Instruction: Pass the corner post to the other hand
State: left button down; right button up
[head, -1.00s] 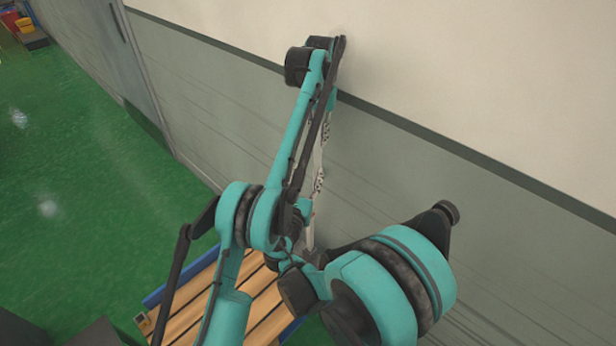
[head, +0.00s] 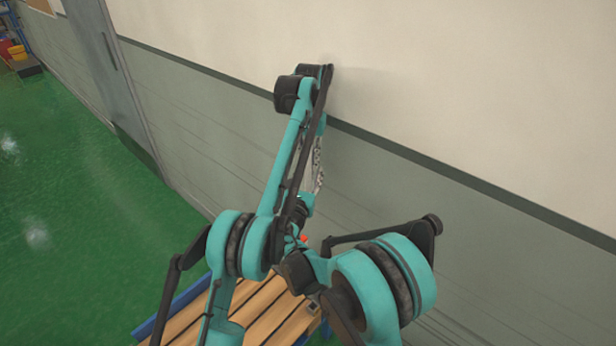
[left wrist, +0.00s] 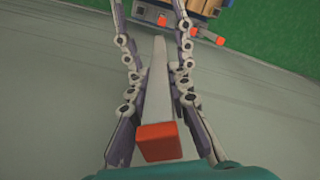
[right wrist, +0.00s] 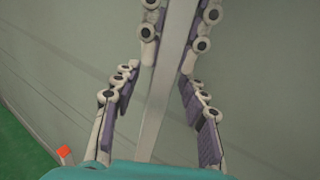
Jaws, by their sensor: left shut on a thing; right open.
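The corner post is a long pale grey bar (left wrist: 157,88) with an orange end block (left wrist: 157,142) close to the camera in the left wrist view. My left gripper (left wrist: 158,80) is shut on the post, with fingers on both sides of it. In the right wrist view the post (right wrist: 158,118) runs lengthwise between the spread fingers of my right gripper (right wrist: 158,76), which is open, with gaps to the post. Another finger pair closes in on the post at the top of that view. In the head view my arms largely hide the grippers and post.
A slatted wooden platform with a blue edge (head: 190,298) stands low in front. Orange-tipped parts (left wrist: 220,41) show beside it in the left wrist view. The wall (head: 480,215) runs close behind my arms. Green floor (head: 90,210) is clear at left.

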grip_shut()
pick_arm(q)
jog(key=c, duration=1.3)
grip_release()
jog(key=shift+c, duration=0.2)
jog(key=shift+s+r, duration=0.1)
jog(key=shift+r, duration=0.35)
jog(key=s+a+r+t, duration=0.2)
jog(key=s+a, duration=0.1)
jog(key=s, duration=0.6)
jog(key=s+a+r+t, duration=0.2)
jog(key=s+r+t, duration=0.1)
jog(key=s, duration=0.6)
jog(key=s+a+f+t, duration=0.1)
jog(key=s+a+f, duration=0.2)
jog(key=s+f, duration=0.4)
jog(key=s+a+f+n+t, duration=0.1)
jog(key=s+a+f, duration=0.2)
jog(key=s+f, duration=0.4)
jog(key=s, duration=0.5)
jog(key=shift+a+n, duration=0.25)
jog(key=shift+n, duration=0.05)
